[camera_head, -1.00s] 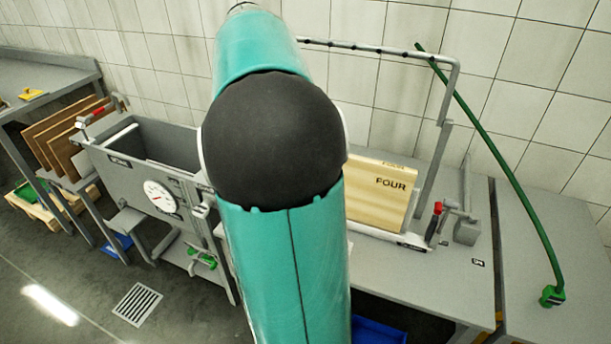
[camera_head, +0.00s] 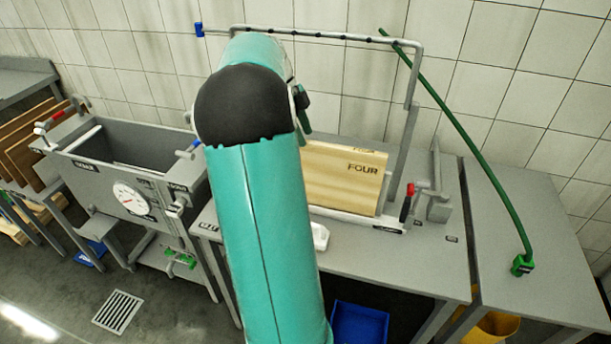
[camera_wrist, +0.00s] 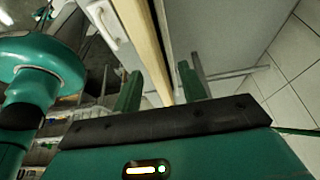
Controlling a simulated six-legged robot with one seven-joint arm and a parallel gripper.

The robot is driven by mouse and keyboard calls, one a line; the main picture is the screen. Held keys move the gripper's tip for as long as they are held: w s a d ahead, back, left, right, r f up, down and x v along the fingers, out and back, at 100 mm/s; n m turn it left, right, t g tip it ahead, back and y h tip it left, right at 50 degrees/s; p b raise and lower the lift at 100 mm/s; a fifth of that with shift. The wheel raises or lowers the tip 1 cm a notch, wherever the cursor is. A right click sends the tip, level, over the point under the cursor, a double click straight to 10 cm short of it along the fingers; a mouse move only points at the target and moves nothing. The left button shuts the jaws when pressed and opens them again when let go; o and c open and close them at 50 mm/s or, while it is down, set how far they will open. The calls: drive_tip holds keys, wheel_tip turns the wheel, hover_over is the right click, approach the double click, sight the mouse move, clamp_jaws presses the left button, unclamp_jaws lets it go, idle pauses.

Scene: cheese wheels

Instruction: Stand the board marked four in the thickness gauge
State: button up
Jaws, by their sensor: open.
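The pale wooden board marked FOUR (camera_head: 340,178) stands upright on the grey table, its printed face toward me and its left end behind my arm. My gripper is mostly hidden behind my arm in the head view, with a dark green part at the board's upper left. In the wrist view my gripper (camera_wrist: 165,84) is open, and the edge of a pale board (camera_wrist: 143,35) runs between its fingers. I cannot tell whether either finger touches it. No fixture is readable as the thickness gauge; a small grey upright fixture (camera_head: 437,195) stands right of the board.
A red-handled clamp (camera_head: 406,203) stands by the board's right end. A pipe frame (camera_head: 345,37) spans above it. A grey tank with a dial (camera_head: 129,198) and brown boards (camera_head: 22,150) are at left. A green hose (camera_head: 465,140) leans at right.

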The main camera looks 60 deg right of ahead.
sight(308, 147)
drive_tip(key=x, duration=0.5)
drive_tip(key=shift+a+f, duration=0.1)
drive_tip(key=shift+a, duration=0.25)
clamp_jaws()
idle(1.0)
